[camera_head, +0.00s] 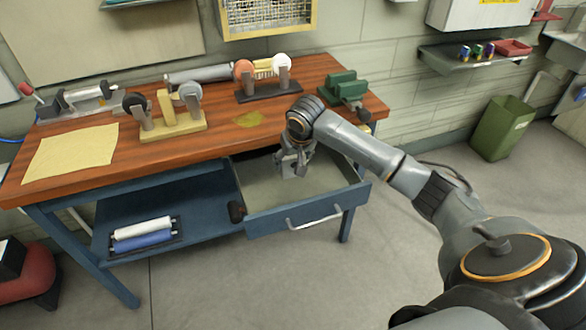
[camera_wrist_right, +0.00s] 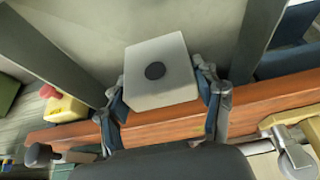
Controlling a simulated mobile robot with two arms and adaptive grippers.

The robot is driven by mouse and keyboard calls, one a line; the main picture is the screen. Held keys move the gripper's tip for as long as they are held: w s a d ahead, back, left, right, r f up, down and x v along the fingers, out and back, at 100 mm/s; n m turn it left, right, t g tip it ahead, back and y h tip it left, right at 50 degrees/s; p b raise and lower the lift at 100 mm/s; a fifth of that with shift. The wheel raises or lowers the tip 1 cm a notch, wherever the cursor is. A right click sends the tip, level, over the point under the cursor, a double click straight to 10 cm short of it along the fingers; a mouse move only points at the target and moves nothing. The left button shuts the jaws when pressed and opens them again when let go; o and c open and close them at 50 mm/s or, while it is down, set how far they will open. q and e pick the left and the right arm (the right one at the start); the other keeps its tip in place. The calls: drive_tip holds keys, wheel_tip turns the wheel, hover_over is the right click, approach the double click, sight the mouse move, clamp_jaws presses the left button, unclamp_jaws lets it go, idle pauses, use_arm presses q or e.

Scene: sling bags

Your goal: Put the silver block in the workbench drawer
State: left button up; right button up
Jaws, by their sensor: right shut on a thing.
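The silver block (camera_wrist_right: 160,72), with a dark round spot on its face, is between the two fingers of my right gripper (camera_wrist_right: 170,92) in the wrist view. In the head view my right gripper (camera_head: 293,165) points down over the open workbench drawer (camera_head: 345,192), and the block is hard to tell apart from the fingers there. The drawer is blue outside with a pale grey inside and a silver front handle. Whether the block touches the drawer floor cannot be told. My left gripper is not in view.
The wooden workbench top (camera_head: 215,135) carries grinder-like tools, a green vise (camera_head: 345,87) and a yellow sheet (camera_head: 72,150). A lower shelf (camera_head: 195,215) holds a blue and a white roll. A green bin (camera_head: 502,127) stands at the right. Floor before the drawer is clear.

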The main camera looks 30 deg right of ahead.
drive_tip(key=f, duration=0.1)
drive_tip(key=w+d+f, duration=0.1)
drive_tip(key=w+f, duration=0.1)
drive_tip(key=shift+w+d+f, duration=0.1)
drive_tip(key=shift+w+d, duration=0.05)
drive_tip(key=shift+d, duration=0.2)
drive_tip(key=shift+f, duration=1.55)
drive_tip(key=shift+f, duration=0.1)
drive_tip(key=o, duration=1.6)
drive_tip(key=v, duration=1.2)
